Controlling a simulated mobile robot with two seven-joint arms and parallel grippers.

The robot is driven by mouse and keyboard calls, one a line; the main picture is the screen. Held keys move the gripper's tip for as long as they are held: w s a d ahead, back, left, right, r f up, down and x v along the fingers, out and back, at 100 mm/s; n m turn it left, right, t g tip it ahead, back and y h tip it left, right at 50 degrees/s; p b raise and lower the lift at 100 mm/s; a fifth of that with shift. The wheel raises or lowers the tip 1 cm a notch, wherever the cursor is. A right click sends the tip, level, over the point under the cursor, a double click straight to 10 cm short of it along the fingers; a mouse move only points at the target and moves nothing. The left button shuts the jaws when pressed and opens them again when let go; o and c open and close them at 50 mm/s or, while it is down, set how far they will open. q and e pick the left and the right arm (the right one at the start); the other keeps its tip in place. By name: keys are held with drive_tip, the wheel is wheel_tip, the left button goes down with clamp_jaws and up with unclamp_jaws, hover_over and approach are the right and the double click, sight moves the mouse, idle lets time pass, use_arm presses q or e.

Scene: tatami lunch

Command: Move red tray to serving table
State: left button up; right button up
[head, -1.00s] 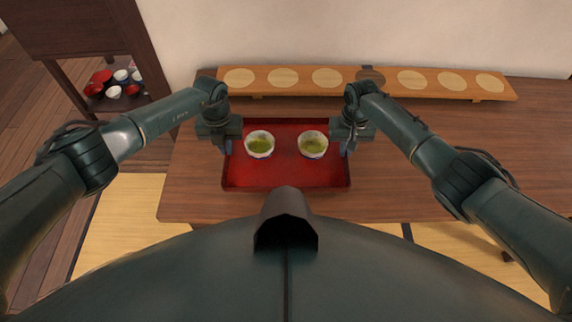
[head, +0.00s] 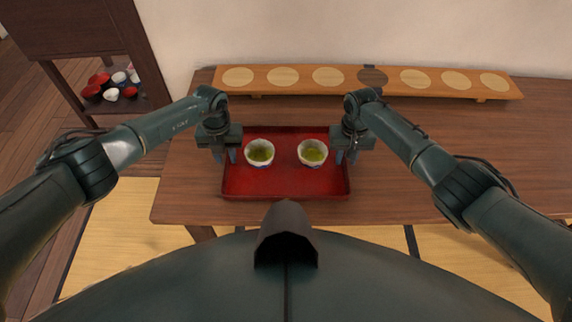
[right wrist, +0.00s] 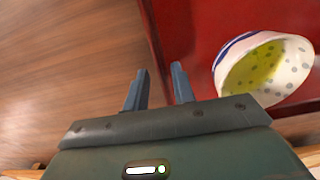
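The red tray (head: 285,188) lies on the brown wooden table (head: 420,150) near its front edge, in the middle of the head view. It carries two bowls of green tea, a left bowl (head: 260,152) and a right bowl (head: 312,153), both upright. My left gripper (head: 226,157) is open at the tray's left rim. My right gripper (head: 346,157) is open at the right rim. In the right wrist view its fingers (right wrist: 160,88) stand apart, with the tray's edge (right wrist: 152,30) running between them and a bowl (right wrist: 263,68) beside them.
A long wooden board (head: 300,78) with pale round spots and one dark spot stands along the table's back, by the wall. A dark shelf (head: 85,40) at the left holds red and white bowls (head: 112,88). The table's right side is clear.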

use_arm(q)
drive_tip(key=shift+r, duration=0.1)
use_arm(e)
drive_tip(key=shift+a+r, duration=0.1)
drive_tip(key=shift+r, duration=0.4)
use_arm(q)
wheel_tip(320, 180, up, 12)
use_arm(e)
wheel_tip(320, 180, up, 11)
idle(0.4)
drive_tip(key=shift+s, duration=0.1)
idle(0.4)
